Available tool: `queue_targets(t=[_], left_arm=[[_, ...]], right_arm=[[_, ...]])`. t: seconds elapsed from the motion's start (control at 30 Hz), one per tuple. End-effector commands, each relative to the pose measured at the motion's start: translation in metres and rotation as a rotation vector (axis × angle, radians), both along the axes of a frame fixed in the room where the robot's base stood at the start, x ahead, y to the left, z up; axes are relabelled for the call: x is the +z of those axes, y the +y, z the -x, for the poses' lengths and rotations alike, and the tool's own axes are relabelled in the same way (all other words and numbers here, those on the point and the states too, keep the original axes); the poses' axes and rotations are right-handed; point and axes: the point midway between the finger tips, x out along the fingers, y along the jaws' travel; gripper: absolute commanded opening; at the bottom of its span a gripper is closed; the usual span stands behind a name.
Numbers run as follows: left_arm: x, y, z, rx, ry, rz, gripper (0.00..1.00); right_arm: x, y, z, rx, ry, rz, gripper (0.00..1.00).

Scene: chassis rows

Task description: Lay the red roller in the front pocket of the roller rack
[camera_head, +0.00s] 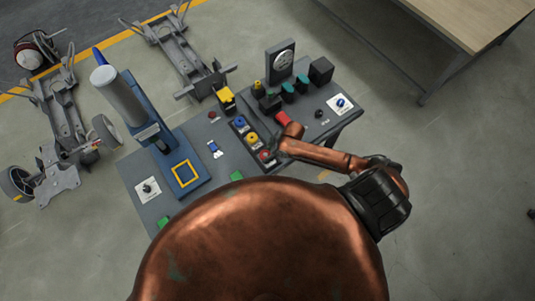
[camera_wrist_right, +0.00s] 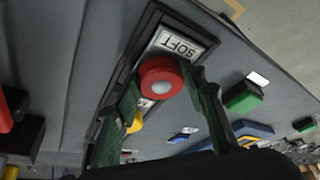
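The red roller (camera_wrist_right: 160,80) has a pale centre in the right wrist view, where it sits between the two green fingers of my right gripper (camera_wrist_right: 163,78). The fingers are close to its sides; whether both press on it is not clear. In the head view the red roller (camera_head: 265,156) is at the near end of a dark tray, which looks like the roller rack (camera_head: 257,165). My right gripper (camera_head: 277,145) is beside it there. A "SOFT" label (camera_wrist_right: 178,45) lies next to the roller. Whether the roller rests fully in the front pocket is not clear. My left gripper is not in view.
Yellow (camera_head: 252,138) and blue (camera_head: 240,122) rollers stand behind the red one in a row. A blue press-like stand (camera_head: 178,160) is to the left. Teal pieces (camera_head: 287,88) and a black box (camera_head: 321,71) are at the back right.

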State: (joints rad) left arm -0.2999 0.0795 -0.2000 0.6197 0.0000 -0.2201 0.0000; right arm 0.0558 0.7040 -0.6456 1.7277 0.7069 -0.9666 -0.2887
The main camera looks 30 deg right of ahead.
Motion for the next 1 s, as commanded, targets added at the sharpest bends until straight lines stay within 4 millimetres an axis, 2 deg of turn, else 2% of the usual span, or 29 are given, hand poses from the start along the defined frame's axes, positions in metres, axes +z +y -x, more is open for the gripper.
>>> queue_targets(t=[0.3, 0.63, 0.77, 1.0], left_arm=[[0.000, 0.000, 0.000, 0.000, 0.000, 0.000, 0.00], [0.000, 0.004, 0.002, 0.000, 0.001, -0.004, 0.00], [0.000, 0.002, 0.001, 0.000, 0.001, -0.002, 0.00], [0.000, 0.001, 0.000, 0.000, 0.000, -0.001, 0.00]], right_arm=[[0.001, 0.000, 0.000, 0.000, 0.000, 0.000, 0.59], [0.004, -0.002, 0.001, 0.000, 0.001, 0.001, 0.59], [0.019, -0.007, 0.004, 0.000, -0.002, 0.001, 0.59], [0.066, -0.022, 0.017, 0.002, -0.002, 0.003, 0.59]])
